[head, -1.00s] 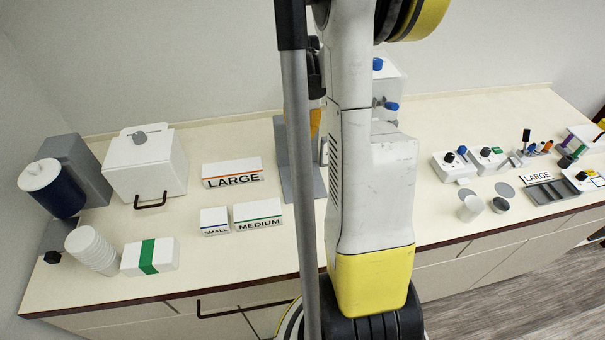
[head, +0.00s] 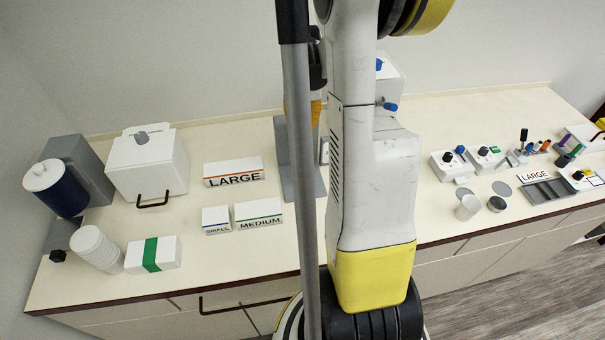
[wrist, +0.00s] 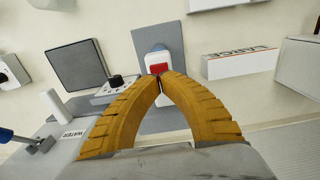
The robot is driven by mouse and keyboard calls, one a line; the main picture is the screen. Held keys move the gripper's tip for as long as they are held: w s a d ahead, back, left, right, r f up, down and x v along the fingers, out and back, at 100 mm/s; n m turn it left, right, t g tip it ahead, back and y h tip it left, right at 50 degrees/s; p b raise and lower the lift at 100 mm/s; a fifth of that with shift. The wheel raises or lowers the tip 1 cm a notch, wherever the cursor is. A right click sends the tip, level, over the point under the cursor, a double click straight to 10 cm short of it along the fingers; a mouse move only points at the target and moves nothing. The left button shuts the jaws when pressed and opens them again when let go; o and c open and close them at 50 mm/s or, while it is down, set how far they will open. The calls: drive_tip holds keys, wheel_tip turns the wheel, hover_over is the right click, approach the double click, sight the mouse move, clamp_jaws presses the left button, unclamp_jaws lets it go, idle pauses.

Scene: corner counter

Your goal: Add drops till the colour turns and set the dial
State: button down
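My gripper (wrist: 160,78) has two ribbed orange fingers with their tips together in the wrist view; I see nothing clearly held between them. Just beyond the tips is a white rounded vessel (wrist: 153,62) with a red patch, over a grey stand plate (wrist: 158,31). How far the tips are from the vessel is hard to tell. A black dial knob (wrist: 117,80) on a small white box lies left of the tips. In the head view the pole and my arm hide most of the gripper and vessel; the grey plate (head: 283,150) shows beside the pole.
A white WATER dispenser (wrist: 70,132) with a blue tap handle (wrist: 8,135) is close at the left; its tap shows in the head view (head: 390,106). A LARGE box (wrist: 240,65) stands to the right. SMALL (head: 216,220) and MEDIUM (head: 258,214) boxes sit in front.

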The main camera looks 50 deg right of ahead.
drive_tip(key=shift+r, duration=0.1)
wheel_tip(320, 180, up, 6)
drive_tip(key=p, duration=0.3)
drive_tip(key=shift+p, duration=0.4)
drive_tip(key=w+a+f+n+t+h+b, duration=0.1)
drive_tip(key=a+n+t+b, duration=0.1)
drive_tip(key=a+b, duration=0.5)
drive_tip(key=w+a+f+n+t+b, duration=0.1)
drive_tip(key=a+n+b, duration=0.15)
drive_tip(key=a, duration=0.95)
drive_tip(key=s+a+f+n+t+b, duration=0.1)
drive_tip(key=s+a+f+t+b, duration=0.1)
drive_tip(key=a, duration=0.5)
drive_tip(key=s+a+f+n+t+y+b, duration=0.1)
drive_tip(key=s+a+f+n+t+b, duration=0.1)
drive_tip(key=s+a+f+b, duration=0.2)
drive_tip(key=a+f+b, duration=0.1)
drive_tip(key=a+b, duration=0.2)
drive_tip(key=a, duration=0.1)
drive_tip(key=shift+s+f, duration=0.2)
drive_tip(key=shift+f, duration=0.1)
drive_tip(key=shift+n, duration=0.25)
